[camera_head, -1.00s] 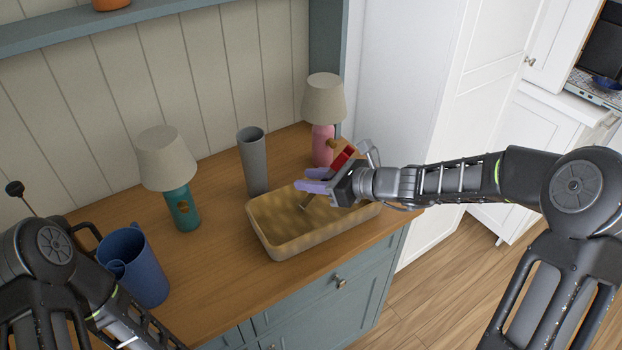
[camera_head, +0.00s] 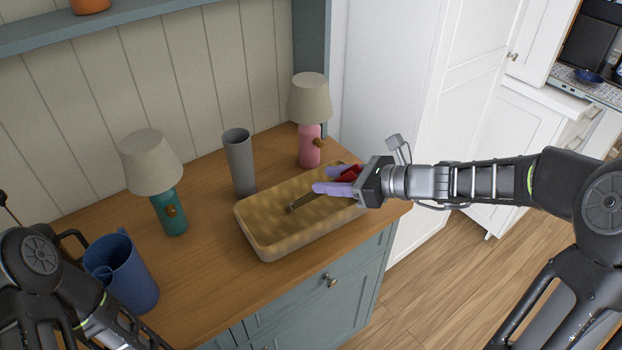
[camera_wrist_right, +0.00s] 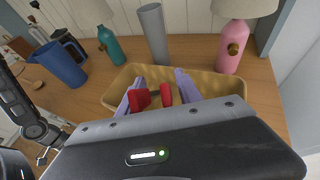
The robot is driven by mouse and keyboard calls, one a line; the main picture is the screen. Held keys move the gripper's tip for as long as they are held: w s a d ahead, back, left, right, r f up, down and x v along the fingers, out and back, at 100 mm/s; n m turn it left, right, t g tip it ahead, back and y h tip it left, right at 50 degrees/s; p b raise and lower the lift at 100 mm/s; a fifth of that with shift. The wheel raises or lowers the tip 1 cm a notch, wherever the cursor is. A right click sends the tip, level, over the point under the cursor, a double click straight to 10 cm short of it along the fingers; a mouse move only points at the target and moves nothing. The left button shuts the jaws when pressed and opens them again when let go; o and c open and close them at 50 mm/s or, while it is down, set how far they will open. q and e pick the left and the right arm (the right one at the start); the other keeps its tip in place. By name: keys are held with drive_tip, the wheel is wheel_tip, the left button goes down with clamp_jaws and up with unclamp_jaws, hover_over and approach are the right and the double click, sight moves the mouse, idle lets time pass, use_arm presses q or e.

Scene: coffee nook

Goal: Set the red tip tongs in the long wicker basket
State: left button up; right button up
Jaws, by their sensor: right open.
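The red tip tongs (camera_head: 312,200) lie in the long wicker basket (camera_head: 275,250), their metal part angled across its bottom. Their red ends are partly hidden by my right gripper (camera_head: 322,180) in the head view. My right gripper is open, its purple fingers over the basket's right end. In the right wrist view the red ends of the tongs (camera_wrist_right: 141,99) sit between the spread fingers of the right gripper (camera_wrist_right: 160,79), over the wicker basket (camera_wrist_right: 228,84). My left arm shows at the lower left of the head view, but its gripper does not.
A grey cylinder (camera_head: 239,165) stands behind the basket. A pink lamp (camera_head: 309,145) is at the back right and a teal lamp (camera_head: 170,213) is to the left. A blue pitcher (camera_head: 125,275) stands near my left arm. The counter front left of the basket is clear.

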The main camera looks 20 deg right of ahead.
sight(345, 180)
drive_tip(key=shift+v, duration=1.55)
